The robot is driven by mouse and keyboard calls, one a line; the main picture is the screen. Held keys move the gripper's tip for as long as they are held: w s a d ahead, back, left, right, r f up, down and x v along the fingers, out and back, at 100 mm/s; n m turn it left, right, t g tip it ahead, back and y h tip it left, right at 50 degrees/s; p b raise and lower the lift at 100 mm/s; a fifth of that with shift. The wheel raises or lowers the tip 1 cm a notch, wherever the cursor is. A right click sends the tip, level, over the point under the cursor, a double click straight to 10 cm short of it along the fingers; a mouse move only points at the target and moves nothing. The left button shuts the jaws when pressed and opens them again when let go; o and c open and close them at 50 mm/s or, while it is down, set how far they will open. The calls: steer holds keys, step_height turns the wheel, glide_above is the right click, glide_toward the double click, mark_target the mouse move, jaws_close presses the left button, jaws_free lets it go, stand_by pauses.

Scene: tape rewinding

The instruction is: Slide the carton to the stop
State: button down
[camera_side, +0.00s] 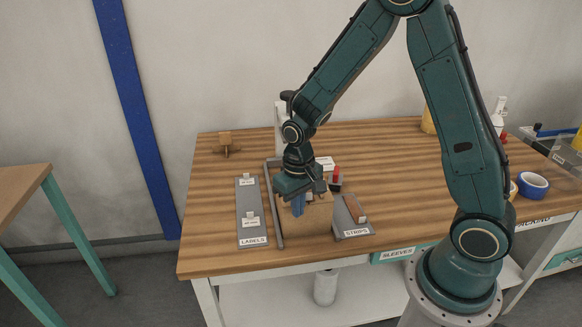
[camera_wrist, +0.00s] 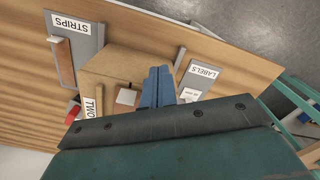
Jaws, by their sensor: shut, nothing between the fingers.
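The carton (camera_side: 312,224) is a plain brown box on the wooden table, between the LABELS and STRIPS plates. In the wrist view its brown top (camera_wrist: 122,65) shows beside my fingers. My gripper (camera_side: 298,209) is shut and empty, its blue fingers pointing down at the carton; they also show in the wrist view (camera_wrist: 157,88). I cannot tell whether they touch it. A grey rail (camera_side: 274,205) runs along the carton's left side; part of it shows in the wrist view (camera_wrist: 180,56). My gripper hides part of the carton and the area behind it. Which part is the stop is unclear.
The LABELS plate (camera_side: 240,215) lies left of the rail, the STRIPS plate (camera_side: 352,232) right of the carton. A red-topped object (camera_side: 337,174) stands behind on the right. A wooden block (camera_side: 227,143) and blue tape roll (camera_side: 532,185) stand farther off. The table's left side is mostly clear.

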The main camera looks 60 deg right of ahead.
steer(key=shift+f, duration=0.15)
steer(key=shift+f, duration=2.05)
steer(key=shift+w+d, duration=0.15)
steer(key=shift+w, duration=0.05)
